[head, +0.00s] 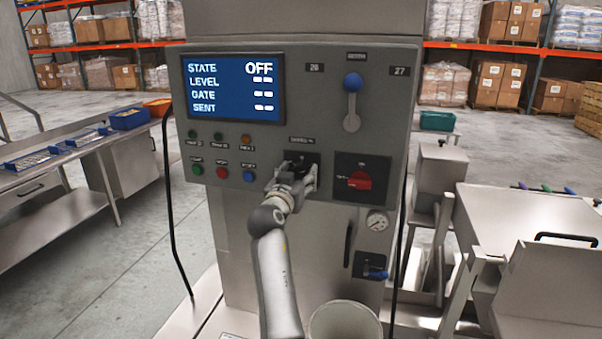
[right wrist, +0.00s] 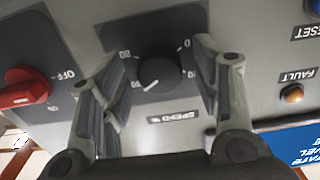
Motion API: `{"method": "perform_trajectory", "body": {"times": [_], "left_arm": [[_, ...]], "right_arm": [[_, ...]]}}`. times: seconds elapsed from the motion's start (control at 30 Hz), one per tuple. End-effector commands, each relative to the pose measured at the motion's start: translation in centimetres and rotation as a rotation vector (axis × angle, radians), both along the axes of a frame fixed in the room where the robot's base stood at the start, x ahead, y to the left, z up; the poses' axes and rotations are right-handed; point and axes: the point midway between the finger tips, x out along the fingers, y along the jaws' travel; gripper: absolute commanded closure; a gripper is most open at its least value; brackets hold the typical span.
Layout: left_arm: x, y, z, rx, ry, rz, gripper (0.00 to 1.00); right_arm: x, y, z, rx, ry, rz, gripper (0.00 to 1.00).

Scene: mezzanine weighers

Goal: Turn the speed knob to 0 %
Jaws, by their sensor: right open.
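The speed knob (right wrist: 159,68) is a round black dial on the panel in the right wrist view, over an upside-down speed label (right wrist: 174,117). Its short white mark points toward the lower left of that picture, away from the 0 (right wrist: 187,43) at the upper right. My right gripper (right wrist: 160,80) is open, with one finger on each side of the knob and visible gaps to it. In the head view my right gripper (head: 294,178) is at the panel below the screen and mostly hides the knob. My left gripper is not in view.
A red rotary switch (head: 359,181) is just right of my gripper. Push buttons (head: 222,172) sit to its left. The screen (head: 233,87) reads STATE OFF. A blue-knobbed lever (head: 352,100) is above right. A white bucket (head: 345,322) stands below, beside my arm.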

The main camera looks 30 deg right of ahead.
Motion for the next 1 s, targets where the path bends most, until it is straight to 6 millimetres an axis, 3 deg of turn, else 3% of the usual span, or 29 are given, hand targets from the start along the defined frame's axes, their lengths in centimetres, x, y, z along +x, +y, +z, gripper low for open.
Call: {"method": "perform_trajectory", "body": {"times": [0.17,0.53,1.0], "left_arm": [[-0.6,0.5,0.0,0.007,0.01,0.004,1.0],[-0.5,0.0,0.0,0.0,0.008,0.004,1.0],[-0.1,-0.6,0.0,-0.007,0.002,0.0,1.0]], "right_arm": [[0.0,0.0,0.0,0.0,0.0,0.0,0.43],[0.0,0.0,0.0,0.0,0.0,0.0,0.89],[0.0,-0.1,0.1,-0.082,0.094,0.0,0.89]]}}
